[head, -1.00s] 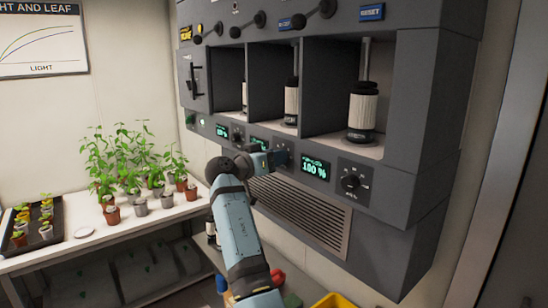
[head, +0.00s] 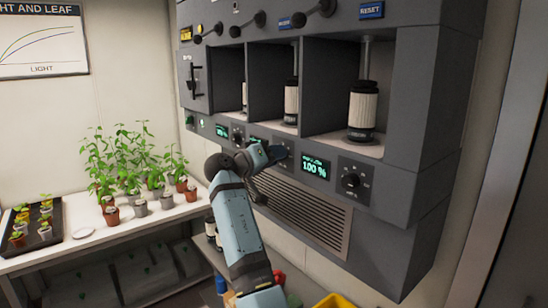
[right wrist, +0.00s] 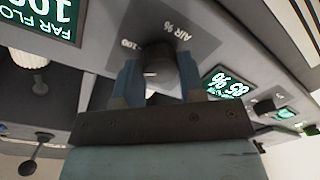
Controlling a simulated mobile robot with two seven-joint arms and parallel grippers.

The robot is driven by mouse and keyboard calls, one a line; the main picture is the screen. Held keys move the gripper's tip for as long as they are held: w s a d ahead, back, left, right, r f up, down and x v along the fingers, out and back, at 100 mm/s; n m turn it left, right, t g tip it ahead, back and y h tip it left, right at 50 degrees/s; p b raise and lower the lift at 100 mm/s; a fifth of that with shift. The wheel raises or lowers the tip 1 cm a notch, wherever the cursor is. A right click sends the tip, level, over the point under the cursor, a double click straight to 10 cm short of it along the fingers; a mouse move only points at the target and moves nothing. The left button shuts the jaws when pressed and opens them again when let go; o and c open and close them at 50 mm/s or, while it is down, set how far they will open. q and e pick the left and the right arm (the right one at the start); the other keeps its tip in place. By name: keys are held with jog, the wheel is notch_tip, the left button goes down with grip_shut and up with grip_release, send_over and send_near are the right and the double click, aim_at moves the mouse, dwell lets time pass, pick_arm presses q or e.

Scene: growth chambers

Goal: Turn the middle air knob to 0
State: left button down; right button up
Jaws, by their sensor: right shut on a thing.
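The middle air knob (right wrist: 160,66) is a dark round knob on a grey plate marked "AIR %" and "100". In the right wrist view, which is upside down, it sits between the two blue fingers of my right gripper (right wrist: 160,82), which are shut on it. My left gripper is not in view.
The far-flow display (head: 315,169) reads 100 %, with another dark knob (head: 351,181) to its right. Chamber bays with white-and-black canisters (head: 362,110) are above. A vent grille (head: 305,217) lies below. Potted plants stand on a white table (head: 120,235) at left.

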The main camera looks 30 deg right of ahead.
jog(key=shift+f+n+g+h+p, duration=0.15)
jog(key=shift+n+g, duration=0.3)
jog(key=shift+n, duration=6.65)
jog(key=shift+r+n+g+h+p, duration=0.15)
jog(key=shift+n+g, duration=0.3)
jog(key=shift+n, duration=6.65)
jog(key=shift+f, duration=0.1)
jog(key=o, duration=0.9)
